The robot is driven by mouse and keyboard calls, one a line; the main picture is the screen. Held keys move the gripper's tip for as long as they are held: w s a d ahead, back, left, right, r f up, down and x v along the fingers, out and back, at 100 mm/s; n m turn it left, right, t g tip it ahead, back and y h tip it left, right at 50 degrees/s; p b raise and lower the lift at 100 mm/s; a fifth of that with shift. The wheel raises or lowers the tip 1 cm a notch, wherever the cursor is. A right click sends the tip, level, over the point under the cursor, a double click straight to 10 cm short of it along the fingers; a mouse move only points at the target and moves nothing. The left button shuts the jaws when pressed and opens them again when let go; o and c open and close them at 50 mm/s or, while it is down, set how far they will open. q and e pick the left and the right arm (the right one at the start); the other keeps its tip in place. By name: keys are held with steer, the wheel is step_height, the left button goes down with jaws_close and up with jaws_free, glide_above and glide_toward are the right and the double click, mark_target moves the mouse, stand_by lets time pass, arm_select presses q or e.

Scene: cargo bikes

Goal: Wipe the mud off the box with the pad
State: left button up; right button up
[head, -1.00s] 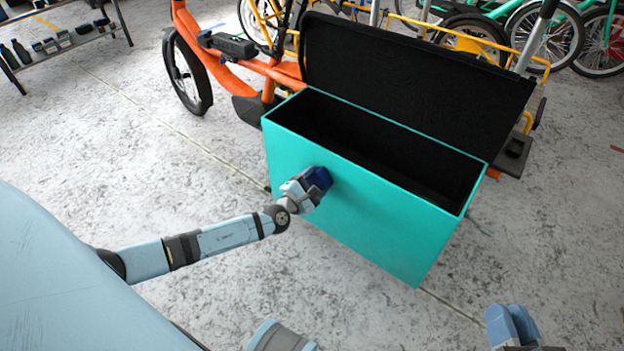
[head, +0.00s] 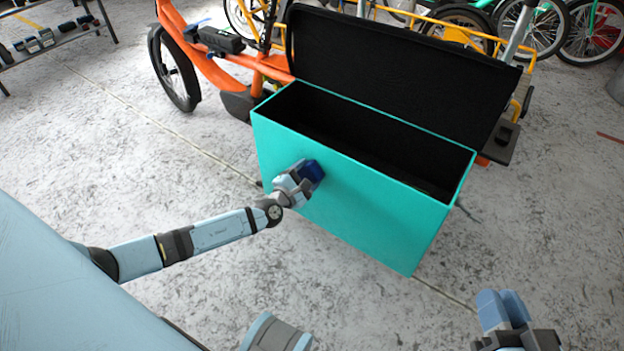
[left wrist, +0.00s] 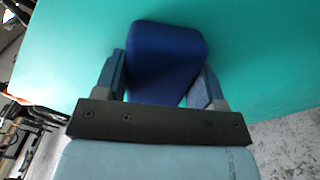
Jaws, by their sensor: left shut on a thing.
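The teal box (head: 375,215) is mounted on the orange cargo bike, with its black lid open and its inside dark and seemingly empty. My left gripper (head: 306,177) is at the left part of the box's near side. It is shut on the dark blue pad (head: 313,171), which also shows between the fingers in the left wrist view (left wrist: 166,60). The pad is against or very close to the teal face (left wrist: 255,60); its contact side is hidden. I see no mud on the visible faces. My right gripper (head: 503,312) is at the bottom right, away from the box; its fingers look close together.
The orange bike frame (head: 215,68) and its front wheel stand behind the box at the left. More bikes (head: 530,30) are parked at the back right. A low shelf with small items (head: 45,40) is at the top left. The floor in front is clear.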

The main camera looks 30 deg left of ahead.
arm_select(q)
steer(key=shift+w+a+r, duration=0.3)
steer(key=shift+w+a, duration=0.05)
steer(key=shift+a, duration=0.35)
steer(key=shift+s+f+p, duration=0.2)
steer(key=shift+s+p, duration=0.45)
steer(key=shift+s, duration=2.45)
steer(key=s, duration=0.3)
steer(key=shift+a+p, duration=0.15)
steer(key=shift+p, duration=0.15)
